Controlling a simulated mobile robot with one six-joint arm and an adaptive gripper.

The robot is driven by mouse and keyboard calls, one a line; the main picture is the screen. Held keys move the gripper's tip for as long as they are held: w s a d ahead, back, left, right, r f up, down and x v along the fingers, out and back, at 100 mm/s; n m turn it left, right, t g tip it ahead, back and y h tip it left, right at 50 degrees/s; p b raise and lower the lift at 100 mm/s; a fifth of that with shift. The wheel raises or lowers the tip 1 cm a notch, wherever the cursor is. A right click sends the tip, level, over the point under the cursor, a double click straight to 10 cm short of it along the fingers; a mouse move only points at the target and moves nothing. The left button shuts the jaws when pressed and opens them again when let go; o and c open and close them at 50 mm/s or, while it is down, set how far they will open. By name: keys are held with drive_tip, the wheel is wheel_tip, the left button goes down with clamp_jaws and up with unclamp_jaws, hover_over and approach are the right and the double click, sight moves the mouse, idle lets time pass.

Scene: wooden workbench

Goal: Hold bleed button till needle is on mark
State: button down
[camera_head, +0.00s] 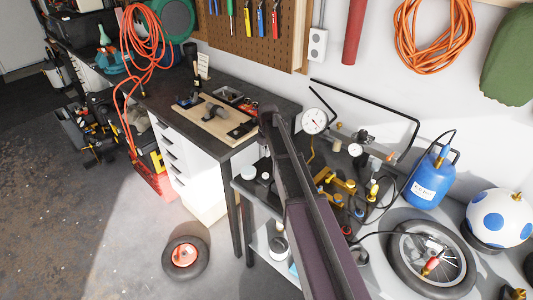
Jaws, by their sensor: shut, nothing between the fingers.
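A round pressure gauge (314,121) with a white dial stands at the back of the bench, right of my arm. Its dial faces me; the needle and mark are too small to read. Brass and yellow valve fittings (338,184) sit in front of it. I cannot make out which part is the bleed button. My dark arm (318,235) reaches up from the bottom edge and hides part of the bench to the left of the fittings. I cannot make out my gripper's fingers in this view.
A spoked wheel (432,262), a blue tank (430,180) and a blue-spotted white ball (498,218) stand at the right. A black bent tube (385,113) runs behind the gauge. Left of my arm, a workbench carries a wooden board (215,124). Another wheel (185,257) lies on open floor.

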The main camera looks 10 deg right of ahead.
sight(266, 176)
drive_tip(key=shift+w+a+f+b, duration=0.1)
drive_tip(key=shift+f+b, duration=2.6)
drive_tip(key=shift+f, duration=0.15)
drive_tip(key=shift+w+f+b, duration=0.1)
drive_tip(key=shift+f+b, duration=2.6)
drive_tip(key=shift+f, duration=0.15)
drive_tip(key=shift+f+b, duration=1)
drive_tip(key=shift+b, duration=0.05)
drive_tip(key=shift+s, duration=0.1)
drive_tip(key=shift+r, duration=0.15)
wheel_tip(266, 176, up, 14)
drive_tip(key=p, duration=1.4)
drive_tip(key=shift+s, duration=0.25)
